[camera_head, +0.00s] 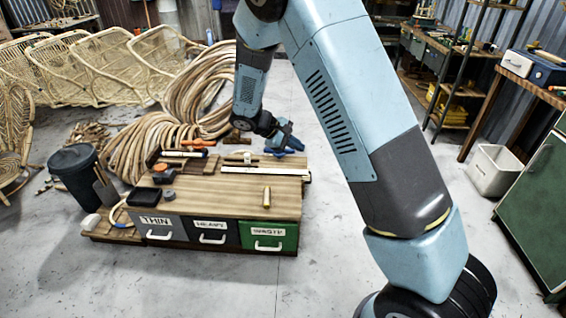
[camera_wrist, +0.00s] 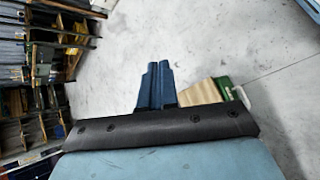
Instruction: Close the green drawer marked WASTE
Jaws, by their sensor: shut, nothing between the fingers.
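The green drawer marked WASTE (camera_head: 269,236) is the right one of the drawers at the front of a low wooden bench (camera_head: 232,206). It has a white handle, and its front looks about in line with its neighbours; I cannot tell how far it stands out. In the wrist view, a green edge of the drawer (camera_wrist: 224,86) and the white handle show right of the fingers, partly hidden by my gripper's body. My gripper (camera_head: 288,142) is near the bench's back right, apart from the drawer. Its blue fingers (camera_wrist: 158,66) are together and empty.
Beside WASTE are the HEAVY drawer (camera_head: 211,234) and the grey THIN drawer (camera_head: 159,228). Tools lie on the bench top. Coiled rattan (camera_head: 150,150) is behind left, and a dark bin (camera_head: 76,172) stands left. The floor in front and right of the bench is clear.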

